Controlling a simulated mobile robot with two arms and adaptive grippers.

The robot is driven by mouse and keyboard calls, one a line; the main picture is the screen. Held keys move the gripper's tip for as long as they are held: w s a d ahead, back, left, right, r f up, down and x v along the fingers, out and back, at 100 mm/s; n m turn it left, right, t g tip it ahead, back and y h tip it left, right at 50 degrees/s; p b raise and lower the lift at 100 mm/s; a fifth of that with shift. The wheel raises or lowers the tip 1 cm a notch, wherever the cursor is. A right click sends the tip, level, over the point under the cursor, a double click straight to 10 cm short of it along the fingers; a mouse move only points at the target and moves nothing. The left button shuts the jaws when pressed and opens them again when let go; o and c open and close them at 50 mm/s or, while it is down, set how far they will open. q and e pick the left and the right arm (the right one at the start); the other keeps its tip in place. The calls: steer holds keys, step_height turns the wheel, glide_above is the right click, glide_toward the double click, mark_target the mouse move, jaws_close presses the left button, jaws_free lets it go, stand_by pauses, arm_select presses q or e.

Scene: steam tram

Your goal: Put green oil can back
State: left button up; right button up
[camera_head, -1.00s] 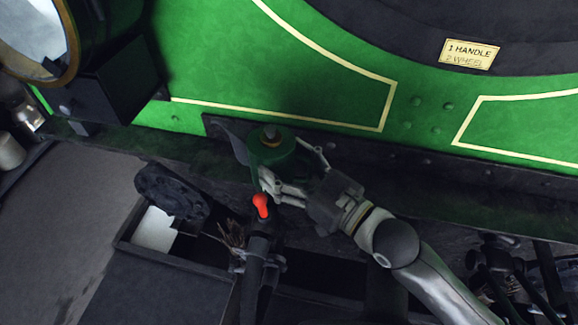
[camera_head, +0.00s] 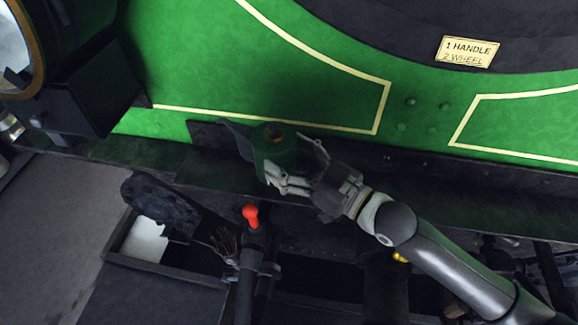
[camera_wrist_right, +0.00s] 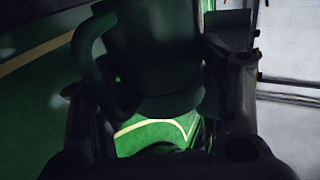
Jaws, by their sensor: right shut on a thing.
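The green oil can (camera_head: 272,147) has a dark spout pointing left and a brass-coloured cap on top. It is at the dark ledge (camera_head: 420,185) below the green tram panel. My right gripper (camera_head: 295,165) comes in from the right and is shut on the can's body. Whether the can's base touches the ledge cannot be told. In the right wrist view the can (camera_wrist_right: 150,50) fills the middle, dark, with its curved handle at the left, between the fingers. My left gripper is not in view.
A red-tipped lever (camera_head: 251,215) stands just below the can. An open dark box (camera_head: 150,262) with a white sheet and twigs is at lower left. A round lamp (camera_head: 22,50) is at upper left. A plate (camera_head: 468,52) reads "1 HANDLE 2 WHEEL".

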steer(key=w+f, duration=0.4)
steer(key=f, duration=0.1)
steer(key=shift+f, duration=1.55)
steer(key=shift+f, duration=0.1)
steer(key=shift+f, duration=0.15)
steer(key=o, duration=1.9)
steer(key=shift+o, duration=0.2)
